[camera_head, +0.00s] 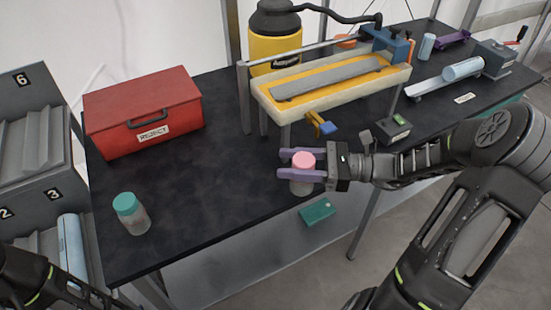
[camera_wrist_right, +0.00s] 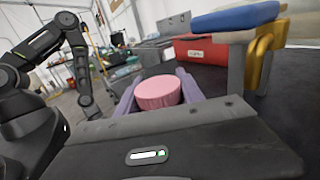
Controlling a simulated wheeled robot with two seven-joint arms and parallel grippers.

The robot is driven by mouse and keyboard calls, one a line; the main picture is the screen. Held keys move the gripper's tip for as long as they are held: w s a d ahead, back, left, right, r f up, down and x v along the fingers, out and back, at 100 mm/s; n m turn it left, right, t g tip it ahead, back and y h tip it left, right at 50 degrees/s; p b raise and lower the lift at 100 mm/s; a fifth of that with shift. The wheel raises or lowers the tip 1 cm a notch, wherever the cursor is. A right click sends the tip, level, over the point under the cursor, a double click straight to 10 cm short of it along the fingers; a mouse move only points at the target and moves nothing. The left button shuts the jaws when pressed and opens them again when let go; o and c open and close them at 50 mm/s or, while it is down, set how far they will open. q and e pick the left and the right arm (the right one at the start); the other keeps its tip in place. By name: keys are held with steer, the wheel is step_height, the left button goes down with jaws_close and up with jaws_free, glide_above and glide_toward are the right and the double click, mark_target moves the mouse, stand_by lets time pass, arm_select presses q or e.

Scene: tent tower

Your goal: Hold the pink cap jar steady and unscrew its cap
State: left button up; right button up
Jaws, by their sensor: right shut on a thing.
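The pink cap jar (camera_head: 302,188) is near the front edge of the dark table in the head view, upright, with its pink cap (camera_head: 304,160) on top. My right gripper (camera_head: 300,165) comes in from the right and is shut on the jar, one lilac finger on each side at about cap height. In the right wrist view the pink cap (camera_wrist_right: 158,93) shows between the fingers, and the jar body is hidden below it. In the head view, only dark links of my left arm show at the lower left; its gripper fingers are not seen.
A teal-capped jar (camera_head: 132,215) stands at the table's front left. A red REJECT box (camera_head: 145,108) is behind it. A yellow-topped stand (camera_head: 335,85) rises behind my right gripper. Numbered grey bins (camera_head: 30,135) are at the left. The table's middle is clear.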

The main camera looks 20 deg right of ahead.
steer(key=shift+s+d, duration=0.15)
steer(key=shift+d, duration=0.1)
stand_by(0.5)
steer(key=o, duration=0.8)
steer(key=shift+c, duration=0.2)
jaws_close()
